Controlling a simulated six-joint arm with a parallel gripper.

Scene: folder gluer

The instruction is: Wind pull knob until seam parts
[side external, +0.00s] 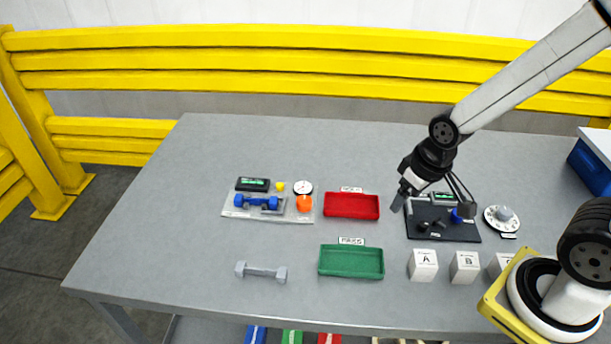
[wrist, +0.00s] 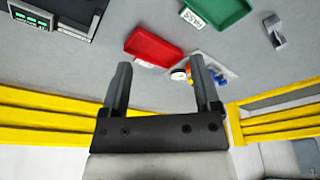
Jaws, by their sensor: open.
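A pale plate (side external: 240,212) at the left of the table bears a blue dumbbell-shaped piece (side external: 258,202), a round white gauge (side external: 303,187) and an orange knob (side external: 304,203). A small blue knob (side external: 457,215) sits on a black plate (side external: 424,232) at the right. No label naming the pull knob is readable. In the wrist view my gripper (wrist: 160,62) shows empty, spread fingers.
A red tray (side external: 351,206) lies between the two plates, with a green tray (side external: 351,262) in front. A grey dumbbell-shaped piece (side external: 261,272) lies at the front left. White lettered blocks (side external: 424,265) stand at the front right, and a white dial (side external: 503,219) is behind them. The table's left end is clear.

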